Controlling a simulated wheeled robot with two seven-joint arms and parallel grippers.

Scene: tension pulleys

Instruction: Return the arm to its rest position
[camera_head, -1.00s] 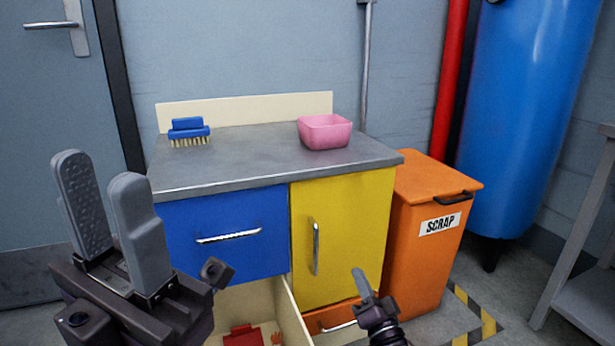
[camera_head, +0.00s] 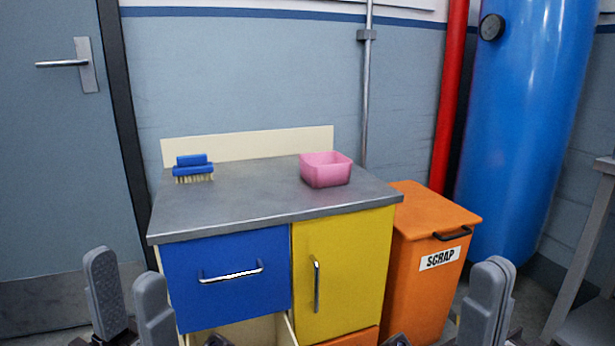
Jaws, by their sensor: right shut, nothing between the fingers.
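My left gripper (camera_head: 126,288) is at the bottom left, in front of the cabinet's left side. Its two grey fingers point up with a gap between them, and nothing shows in the gap. My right gripper (camera_head: 490,290) is at the bottom right, in front of the orange scrap bin. Its fingers are together and hold nothing. Both grippers are low in the view, and most of both arms is out of frame.
A cabinet with a grey top (camera_head: 250,205) has a blue drawer (camera_head: 225,300) and a yellow door (camera_head: 345,260). Below, a cream drawer (camera_head: 255,333) stands open. A blue brush (camera_head: 193,167) and pink bowl (camera_head: 326,171) rest on top. An orange scrap bin (camera_head: 415,285) stands right.

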